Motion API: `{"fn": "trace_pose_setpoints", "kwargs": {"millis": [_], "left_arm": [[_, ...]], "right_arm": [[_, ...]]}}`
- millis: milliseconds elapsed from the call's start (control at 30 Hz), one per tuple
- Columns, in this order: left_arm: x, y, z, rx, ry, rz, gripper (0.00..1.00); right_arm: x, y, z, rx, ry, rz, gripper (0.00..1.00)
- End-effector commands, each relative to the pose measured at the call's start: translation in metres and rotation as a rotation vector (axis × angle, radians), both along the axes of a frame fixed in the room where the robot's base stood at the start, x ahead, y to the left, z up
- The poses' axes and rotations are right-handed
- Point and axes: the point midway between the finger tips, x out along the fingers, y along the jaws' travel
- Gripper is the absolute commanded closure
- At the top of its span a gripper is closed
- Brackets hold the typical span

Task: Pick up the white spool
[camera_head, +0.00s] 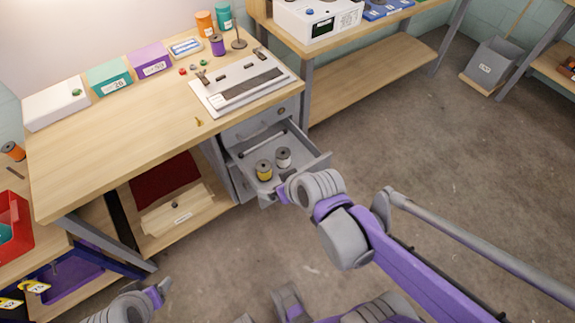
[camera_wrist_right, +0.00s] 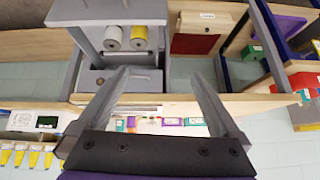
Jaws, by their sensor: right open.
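The white spool (camera_head: 283,157) stands in the open grey drawer (camera_head: 315,163), beside a yellow spool (camera_head: 264,171). In the right wrist view, which is upside down, the white spool (camera_wrist_right: 113,38) is left of the yellow spool (camera_wrist_right: 139,38). My right gripper (camera_head: 282,190) is at the drawer's front edge in the head view, apart from both spools. Its two fingers (camera_wrist_right: 160,75) are spread with nothing between them. My left gripper (camera_head: 160,289) is low at the bottom left, away from the drawer; its fingers are too unclear to read.
The wooden workbench (camera_head: 110,145) is above the drawer and carries a grey loom-like device (camera_head: 240,84), boxes and a purple spool (camera_head: 217,45). A red bin (camera_head: 15,225) stands at the left edge. The floor right of the drawer is clear.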

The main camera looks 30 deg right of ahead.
Motion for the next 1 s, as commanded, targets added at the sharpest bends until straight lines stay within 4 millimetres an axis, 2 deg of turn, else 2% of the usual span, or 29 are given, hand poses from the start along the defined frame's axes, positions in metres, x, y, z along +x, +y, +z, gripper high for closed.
{"fn": "trace_pose_setpoints", "kwargs": {"millis": [33, 100, 233, 400, 500, 600, 767, 1000], "left_arm": [[-0.004, 0.0, -0.032, 0.0, 0.01, 0.0, 0.34], [-0.005, 0.0, -0.056, 0.0, 0.018, 0.0, 0.34], [-0.005, 0.0, -0.097, 0.0, 0.031, 0.0, 0.34], [-0.002, 0.0, -0.135, 0.0, 0.045, 0.0, 0.34], [-0.001, 0.0, -0.147, 0.0, 0.049, 0.0, 0.34], [-0.001, 0.0, -0.151, 0.0, 0.05, 0.0, 0.34], [0.0, 0.0, -0.156, 0.0, 0.052, 0.0, 0.34], [0.001, 0.0, -0.167, 0.0, 0.056, 0.0, 0.34]], "right_arm": [[0.021, -0.01, -0.034, 0.007, -0.045, -0.01, 0.0], [0.049, -0.023, -0.061, 0.011, -0.122, -0.022, 0.0], [0.092, -0.057, -0.11, -0.006, -0.252, -0.062, 0.0], [0.123, -0.098, -0.16, -0.047, -0.37, -0.121, 0.0], [0.131, -0.113, -0.176, -0.066, -0.408, -0.146, 0.0], [0.136, -0.121, -0.183, -0.076, -0.426, -0.159, 0.0], [0.15, -0.124, -0.19, -0.079, -0.432, -0.16, 0.0], [0.182, -0.127, -0.207, -0.077, -0.431, -0.159, 0.0]]}}
